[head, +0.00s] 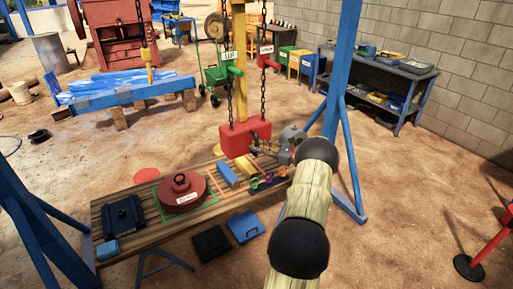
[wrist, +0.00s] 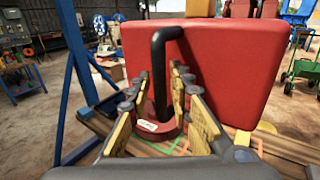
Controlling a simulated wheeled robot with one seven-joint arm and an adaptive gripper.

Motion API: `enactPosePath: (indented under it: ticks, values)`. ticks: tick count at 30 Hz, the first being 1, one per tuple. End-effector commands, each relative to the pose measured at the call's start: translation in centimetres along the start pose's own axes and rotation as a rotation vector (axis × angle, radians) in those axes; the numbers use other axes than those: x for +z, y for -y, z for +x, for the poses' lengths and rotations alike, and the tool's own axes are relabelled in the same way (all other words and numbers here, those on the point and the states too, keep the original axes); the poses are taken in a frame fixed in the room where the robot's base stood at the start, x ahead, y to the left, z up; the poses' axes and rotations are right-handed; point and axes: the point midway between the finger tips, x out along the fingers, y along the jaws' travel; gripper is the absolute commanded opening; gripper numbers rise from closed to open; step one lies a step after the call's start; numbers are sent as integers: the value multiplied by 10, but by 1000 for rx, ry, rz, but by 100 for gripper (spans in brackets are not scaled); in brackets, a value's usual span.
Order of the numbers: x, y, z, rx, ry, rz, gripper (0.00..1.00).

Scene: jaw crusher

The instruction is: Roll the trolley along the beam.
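A red block (head: 243,139) hangs on two chains (head: 231,100) that run up out of the head view. The overhead beam and the trolley's top are not visible. In the wrist view the red block (wrist: 225,75) fills the middle, with a black bent handle (wrist: 159,75) standing out from its near face. My gripper (head: 264,146) is at the block's right side. In the wrist view my gripper (wrist: 160,84) has its fingers on either side of the handle's upright part, with small gaps visible. It looks open around the handle; contact cannot be made out.
Blue frame legs (head: 343,75) stand close to my arm. A shelf unit (head: 395,65) lines the back wall.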

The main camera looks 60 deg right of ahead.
Motion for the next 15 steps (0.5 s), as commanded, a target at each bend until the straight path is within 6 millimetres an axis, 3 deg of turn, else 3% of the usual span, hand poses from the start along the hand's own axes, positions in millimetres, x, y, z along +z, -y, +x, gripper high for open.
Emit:
enactPosePath:
  ticks: [11,15]
  values:
    - [1,0,0,0,1,-2,28]
    - [1,1,-10,-2,1,-2,28]
